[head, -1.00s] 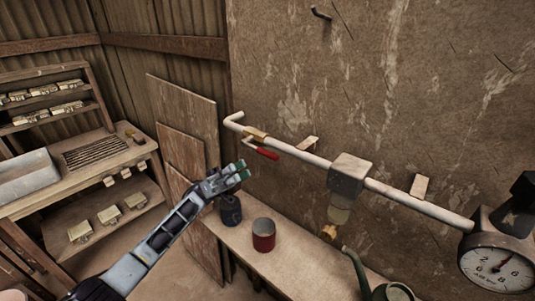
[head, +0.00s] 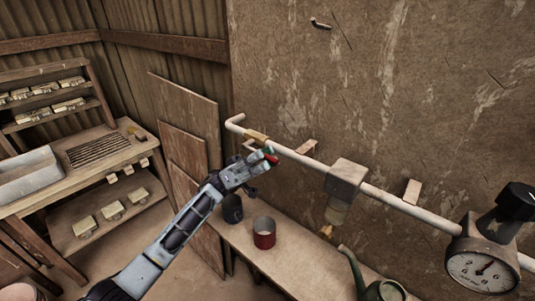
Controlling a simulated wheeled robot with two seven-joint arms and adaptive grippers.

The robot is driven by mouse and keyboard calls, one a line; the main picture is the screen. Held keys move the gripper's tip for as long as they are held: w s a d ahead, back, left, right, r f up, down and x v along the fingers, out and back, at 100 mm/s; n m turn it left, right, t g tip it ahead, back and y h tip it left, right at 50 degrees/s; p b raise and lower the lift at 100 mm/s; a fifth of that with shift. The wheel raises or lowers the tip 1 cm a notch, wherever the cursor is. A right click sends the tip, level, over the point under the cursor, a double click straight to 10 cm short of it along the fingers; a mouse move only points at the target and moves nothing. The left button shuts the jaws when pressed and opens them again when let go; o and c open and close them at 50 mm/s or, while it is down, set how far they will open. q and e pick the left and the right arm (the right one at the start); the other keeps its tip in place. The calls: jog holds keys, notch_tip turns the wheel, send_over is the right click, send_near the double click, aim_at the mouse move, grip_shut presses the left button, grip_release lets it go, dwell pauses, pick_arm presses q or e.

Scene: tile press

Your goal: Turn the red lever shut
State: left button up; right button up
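The red lever (head: 272,158) hangs from a brass valve (head: 256,136) on the pale pipe that runs along the wall. Only a small red part of it shows, at the tip of my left gripper (head: 264,157); the rest is hidden behind the fingers. My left gripper reaches up from the lower left and is at the lever, overlapping it in this view. I cannot tell whether the fingers touch the lever or how far apart they are. My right gripper is not in view.
A red can (head: 264,233) and a dark mug (head: 232,209) stand on the bench (head: 300,260) below the pipe. A pressure gauge (head: 482,271) is at the right. A grey box (head: 345,178) sits on the pipe. Boards (head: 188,120) lean against the wall at left.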

pick_arm(q)
jog(key=shift+x, duration=0.9)
grip_shut()
